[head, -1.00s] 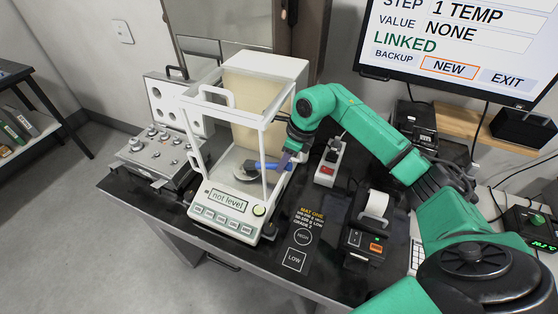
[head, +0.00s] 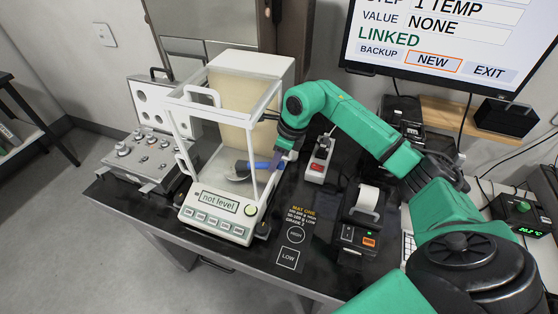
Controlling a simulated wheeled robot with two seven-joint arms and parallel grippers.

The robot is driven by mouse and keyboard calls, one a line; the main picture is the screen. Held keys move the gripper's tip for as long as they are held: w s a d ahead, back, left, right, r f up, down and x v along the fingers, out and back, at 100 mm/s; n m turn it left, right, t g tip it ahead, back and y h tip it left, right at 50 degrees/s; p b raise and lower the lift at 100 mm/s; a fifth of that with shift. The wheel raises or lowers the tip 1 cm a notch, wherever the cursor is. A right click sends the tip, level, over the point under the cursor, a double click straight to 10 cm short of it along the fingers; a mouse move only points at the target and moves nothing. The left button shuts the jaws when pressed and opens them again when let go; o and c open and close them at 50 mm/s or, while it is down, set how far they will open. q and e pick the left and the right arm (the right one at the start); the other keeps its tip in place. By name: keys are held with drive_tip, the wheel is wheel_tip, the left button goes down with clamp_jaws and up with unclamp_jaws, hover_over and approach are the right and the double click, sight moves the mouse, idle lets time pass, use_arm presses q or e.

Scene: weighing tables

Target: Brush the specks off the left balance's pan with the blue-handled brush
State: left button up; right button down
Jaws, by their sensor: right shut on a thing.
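The left balance (head: 217,230) is a white draft-shield balance on the black table, and its display reads "not level". Its pan (head: 236,171) lies inside the frame, partly hidden by the brush and a frame post. The blue-handled brush (head: 262,165) reaches in from the right side, its head over the pan; I cannot tell whether it touches. My right gripper (head: 279,158) is shut on the brush handle at the balance's right side. Specks are too small to make out. My left gripper is not in view.
An open weight case (head: 145,160) stands left of the balance. A power strip (head: 319,161) and a small printer (head: 361,221) stand to the right. A monitor (head: 450,45) hangs at the back right.

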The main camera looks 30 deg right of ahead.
drive_tip(key=shift+w+a, duration=0.95)
drive_tip(key=shift+a, duration=0.05)
drive_tip(key=shift+s+d+b, duration=0.45)
drive_tip(key=shift+s+d, duration=0.9)
drive_tip(key=shift+d, duration=0.1)
drive_tip(key=shift+r+p, duration=0.7)
drive_tip(key=shift+r, duration=0.35)
drive_tip(key=shift+s+d+f, duration=0.15)
drive_tip(key=shift+s+d, duration=0.05)
drive_tip(key=shift+d, duration=0.05)
drive_tip(key=s+d+b, duration=0.8)
drive_tip(key=b, duration=0.4)
